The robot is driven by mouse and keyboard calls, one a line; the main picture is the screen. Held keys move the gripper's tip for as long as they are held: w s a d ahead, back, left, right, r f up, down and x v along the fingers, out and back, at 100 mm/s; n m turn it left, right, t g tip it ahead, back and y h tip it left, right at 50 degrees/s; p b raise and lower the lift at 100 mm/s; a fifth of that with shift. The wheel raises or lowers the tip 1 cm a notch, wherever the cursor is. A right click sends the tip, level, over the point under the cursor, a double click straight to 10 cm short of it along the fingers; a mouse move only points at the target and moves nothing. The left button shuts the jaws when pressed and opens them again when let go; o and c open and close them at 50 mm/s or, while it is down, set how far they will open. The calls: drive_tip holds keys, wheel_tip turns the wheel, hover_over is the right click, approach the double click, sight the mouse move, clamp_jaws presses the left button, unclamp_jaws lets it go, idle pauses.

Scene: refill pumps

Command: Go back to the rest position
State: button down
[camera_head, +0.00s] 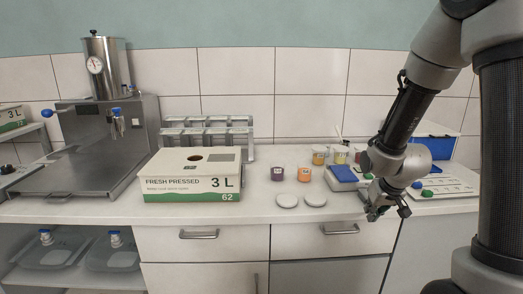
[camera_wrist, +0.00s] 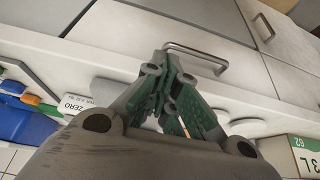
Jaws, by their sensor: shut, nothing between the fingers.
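My gripper (camera_head: 388,213) is at the right of the head view, in front of the counter's front edge, pointing down. In the wrist view my gripper (camera_wrist: 176,112) has its fingers together with nothing between them. Behind it a drawer handle (camera_wrist: 197,56) and the cabinet fronts show. My arm reaches down to it from the upper right and hides part of the counter behind.
On the counter (camera_head: 240,215) stand a juice box (camera_head: 190,184), a purple jar (camera_head: 277,174), an orange jar (camera_head: 304,174), two white discs (camera_head: 315,200), a blue-topped scale (camera_head: 343,174) and a metal rack (camera_head: 207,131). A steel machine (camera_head: 90,150) is at left. A button panel (camera_head: 440,188) is at right.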

drive_tip(key=s+r, duration=2)
drive_tip(key=s, duration=0.3)
drive_tip(key=shift+g, duration=0.4)
